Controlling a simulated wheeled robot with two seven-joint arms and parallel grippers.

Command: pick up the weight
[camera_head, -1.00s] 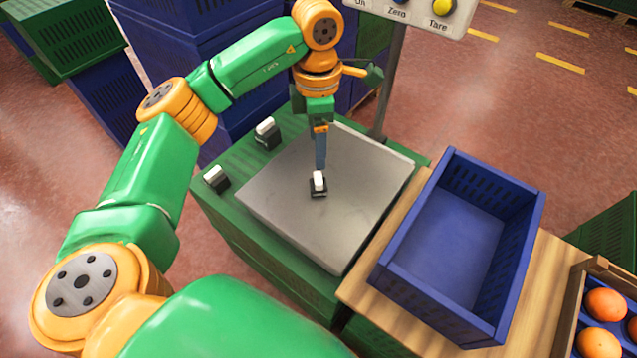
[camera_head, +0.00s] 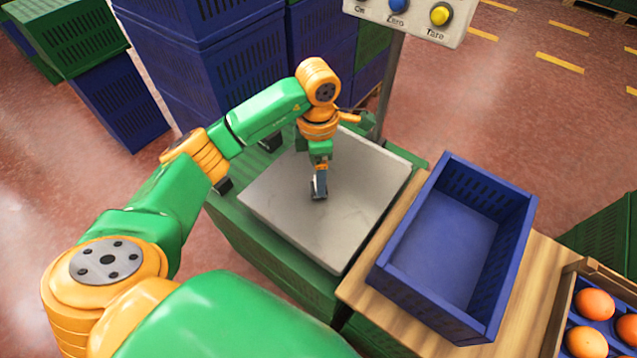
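A small black and white weight (camera_head: 312,190) stands on the grey scale plate (camera_head: 365,210). My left gripper (camera_head: 320,188) is lowered right at this weight, and its fingers hide most of it. Whether the fingers are closed on the weight cannot be seen. A second weight (camera_head: 223,186) shows as a dark piece at the left edge of the scale, mostly hidden by my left arm. A third weight (camera_head: 272,144) is partly seen behind the arm at the back left of the scale. My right gripper is not in view.
An empty blue crate (camera_head: 382,268) stands on a wooden table (camera_head: 535,285) right of the scale. The scale's button panel (camera_head: 412,22) stands on a post behind the plate. Stacked blue and green crates fill the back left.

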